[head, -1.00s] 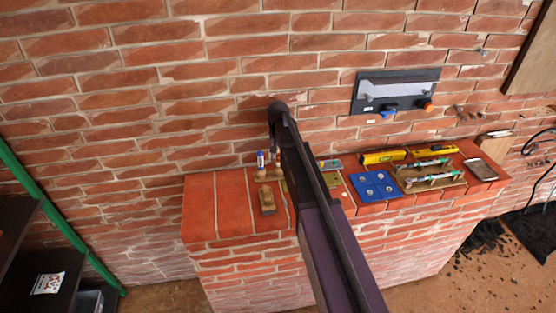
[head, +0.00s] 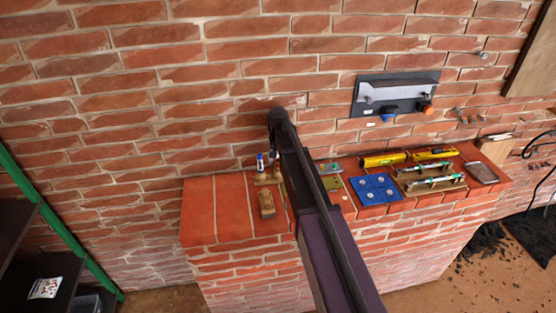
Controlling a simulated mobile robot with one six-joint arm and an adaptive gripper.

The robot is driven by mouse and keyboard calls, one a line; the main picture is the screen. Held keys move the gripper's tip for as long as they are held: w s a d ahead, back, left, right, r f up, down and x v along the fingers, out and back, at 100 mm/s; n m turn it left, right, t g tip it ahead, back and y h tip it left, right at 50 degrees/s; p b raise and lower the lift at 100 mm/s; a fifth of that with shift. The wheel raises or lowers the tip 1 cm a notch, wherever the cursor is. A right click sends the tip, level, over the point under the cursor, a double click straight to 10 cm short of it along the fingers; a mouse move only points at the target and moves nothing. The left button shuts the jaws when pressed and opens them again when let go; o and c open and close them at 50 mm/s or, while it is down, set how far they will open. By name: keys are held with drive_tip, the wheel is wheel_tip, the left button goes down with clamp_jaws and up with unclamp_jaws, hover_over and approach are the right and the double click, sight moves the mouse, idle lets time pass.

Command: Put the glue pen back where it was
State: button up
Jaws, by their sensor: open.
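A small upright white and blue item (head: 261,162), which looks like the glue pen, stands at a light wooden holder (head: 263,178) at the back of the brick ledge. My gripper (head: 274,160) is small and dark here, hanging from the arm's end just right of the pen and above the holder. Its jaws are open, with nothing clearly seen between them. My arm hides the area to the right of the holder. I cannot tell whether the gripper touches the pen.
A wooden block (head: 267,204) lies on the brick ledge (head: 200,205) in front of the holder. Right of my arm are a blue plate (head: 375,189), yellow levels (head: 384,159), and a rack with green-white tubes (head: 430,182). A black wall panel (head: 395,94) hangs above. The ledge's left end is clear.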

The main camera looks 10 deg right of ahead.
drive_tip(key=shift+r, duration=0.2)
wheel_tip(320, 180, up, 12)
drive_tip(key=p, duration=1.2)
idle(0.8)
drive_tip(key=s+n, duration=0.3)
drive_tip(key=s, duration=2.6)
drive_tip(key=shift+n, duration=0.3)
